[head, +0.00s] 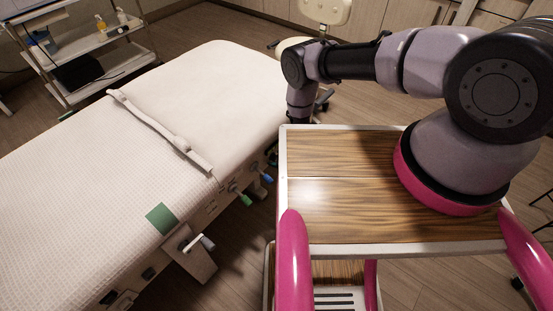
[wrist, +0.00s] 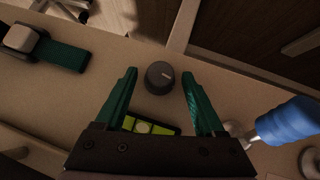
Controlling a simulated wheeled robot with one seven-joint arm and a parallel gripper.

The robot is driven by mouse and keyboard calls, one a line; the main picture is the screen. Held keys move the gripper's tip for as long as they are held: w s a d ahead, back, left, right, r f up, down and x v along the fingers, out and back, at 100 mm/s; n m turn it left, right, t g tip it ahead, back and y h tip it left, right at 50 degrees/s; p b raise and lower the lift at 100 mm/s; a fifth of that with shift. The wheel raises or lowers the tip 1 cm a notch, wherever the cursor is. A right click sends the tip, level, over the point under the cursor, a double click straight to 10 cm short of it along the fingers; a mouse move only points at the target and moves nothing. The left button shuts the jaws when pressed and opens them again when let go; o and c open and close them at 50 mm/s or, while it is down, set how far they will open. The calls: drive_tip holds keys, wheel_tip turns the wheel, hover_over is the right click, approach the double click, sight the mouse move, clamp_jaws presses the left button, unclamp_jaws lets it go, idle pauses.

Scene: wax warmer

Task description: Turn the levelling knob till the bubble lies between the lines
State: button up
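In the wrist view a round black knob (wrist: 160,80) with a pale pointer mark stands on the beige panel, between the tips of my gripper (wrist: 159,74). The gripper is open, with a gap between each green finger and the knob. A yellow-green level vial (wrist: 165,129) in a dark frame lies below the knob, partly hidden by the gripper body. In the head view the gripper, knob and vial are hidden beyond the wooden-topped cart.
In the head view a white padded bed (head: 90,190) lies left of the wooden-topped cart (head: 335,195).

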drive_tip(key=v, duration=1.1)
drive_tip(key=shift+f, duration=0.1)
idle(0.5)
